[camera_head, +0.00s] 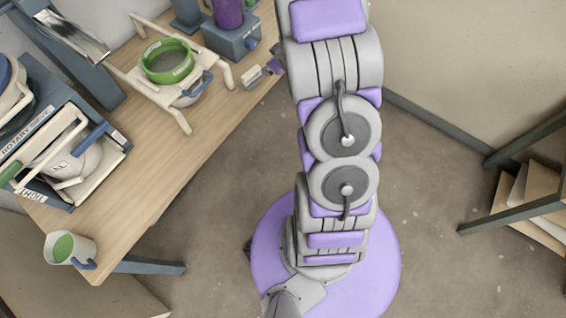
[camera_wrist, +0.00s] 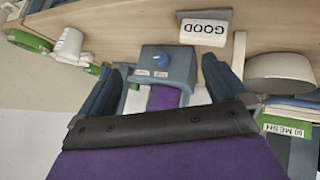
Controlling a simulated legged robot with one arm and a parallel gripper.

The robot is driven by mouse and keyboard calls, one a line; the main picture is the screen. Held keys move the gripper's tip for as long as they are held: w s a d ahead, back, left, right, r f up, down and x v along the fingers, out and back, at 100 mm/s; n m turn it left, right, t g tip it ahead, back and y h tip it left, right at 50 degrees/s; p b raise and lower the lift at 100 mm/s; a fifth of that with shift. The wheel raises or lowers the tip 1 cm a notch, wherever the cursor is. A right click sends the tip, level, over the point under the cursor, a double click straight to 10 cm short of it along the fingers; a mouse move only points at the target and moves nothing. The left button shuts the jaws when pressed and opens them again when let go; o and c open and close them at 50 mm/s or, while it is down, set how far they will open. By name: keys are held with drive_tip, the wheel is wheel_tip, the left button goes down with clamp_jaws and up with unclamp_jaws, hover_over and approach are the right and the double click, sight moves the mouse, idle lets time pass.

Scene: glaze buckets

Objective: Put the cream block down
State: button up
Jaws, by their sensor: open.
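A pale block marked GOOD (camera_wrist: 203,30), which I take for the cream block, rests on the wooden table in the wrist view. What looks like the same block (camera_head: 253,79) lies near the table's front edge in the head view. My gripper (camera_wrist: 158,75) is open, its two blue-grey fingers spread, with nothing clearly held between them. The block shows beyond the fingertips, nearer the right finger and apart from it. In the head view my arm hides most of the gripper.
A blue-grey box with a knob (camera_wrist: 165,62) stands close by, a purple container (camera_head: 228,12) on it. Left of it, a green-ringed sieve (camera_head: 167,61) sits on a cream stand. A mug (camera_head: 69,248) stands at the table's near end. Bare wood (camera_head: 160,150) lies between.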

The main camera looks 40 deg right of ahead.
drive_tip(key=s+a+r+m+g+h, duration=0.1)
drive_tip(key=s+a+r+g, duration=0.1)
drive_tip(key=s+a+r, duration=0.4)
drive_tip(key=s+a+r+g+y, duration=0.1)
drive_tip(key=s+a+r, duration=0.3)
drive_tip(key=s, duration=0.7)
drive_tip(key=s+a+r+m+g+y, duration=0.1)
drive_tip(key=s+a+r+g, duration=0.3)
drive_tip(key=s+a, duration=0.4)
drive_tip(key=s+a+r+m+g+y, duration=0.1)
drive_tip(key=s+a+r+g, duration=0.2)
drive_tip(key=s, duration=1.1)
drive_tip(key=a+r, duration=0.2)
drive_tip(key=a, duration=0.2)
drive_tip(key=shift+r, duration=0.2)
